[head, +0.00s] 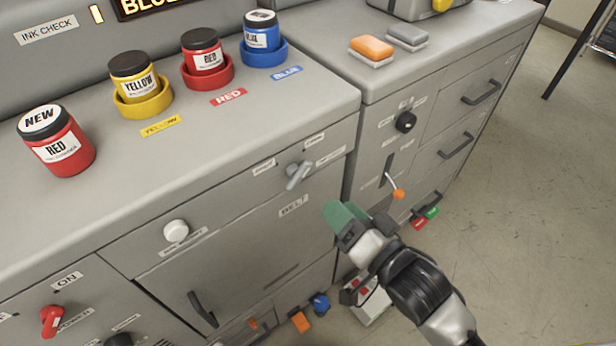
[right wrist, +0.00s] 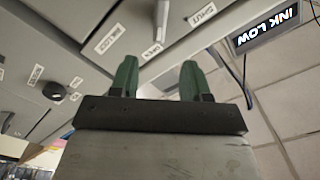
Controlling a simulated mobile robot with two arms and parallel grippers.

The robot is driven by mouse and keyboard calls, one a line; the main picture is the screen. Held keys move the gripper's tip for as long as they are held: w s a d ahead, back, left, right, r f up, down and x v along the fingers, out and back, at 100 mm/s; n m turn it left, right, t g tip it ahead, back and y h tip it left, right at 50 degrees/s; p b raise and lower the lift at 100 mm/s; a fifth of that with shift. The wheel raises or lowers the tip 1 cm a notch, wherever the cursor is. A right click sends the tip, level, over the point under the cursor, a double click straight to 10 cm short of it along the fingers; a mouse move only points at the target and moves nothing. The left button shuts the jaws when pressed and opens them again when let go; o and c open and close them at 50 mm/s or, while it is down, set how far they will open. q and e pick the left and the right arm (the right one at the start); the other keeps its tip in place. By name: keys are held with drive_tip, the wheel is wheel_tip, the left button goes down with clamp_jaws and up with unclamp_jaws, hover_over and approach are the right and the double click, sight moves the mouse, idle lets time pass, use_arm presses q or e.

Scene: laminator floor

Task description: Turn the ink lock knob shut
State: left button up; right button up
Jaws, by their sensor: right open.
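The ink lock knob (head: 297,175) is a grey lever-like knob on the cabinet front, tilted, with small white labels around it. In the right wrist view its grey handle (right wrist: 162,14) shows at the top edge, beyond the fingertips and between their lines. Labels there read INK LOCK, SHUT and what looks like OPEN. My right gripper (head: 346,216) has green fingers and is below and right of the knob in the head view, apart from it. The right wrist view shows its two fingers (right wrist: 158,78) spread and empty. My left gripper is not in view.
Ink jars stand on the counter (head: 185,165), some in coloured rings. A white round knob (head: 176,231) and a red power knob (head: 52,320) are to the left. A black knob (head: 405,121) and an orange-tipped lever (head: 397,193) are on the right cabinet. Floor is free at right.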

sight(304, 175)
drive_tip(key=p+x, duration=0.1)
drive_tip(key=x, duration=0.9)
drive_tip(key=shift+d, duration=0.1)
drive_tip(key=shift+s, duration=0.1)
clamp_jaws()
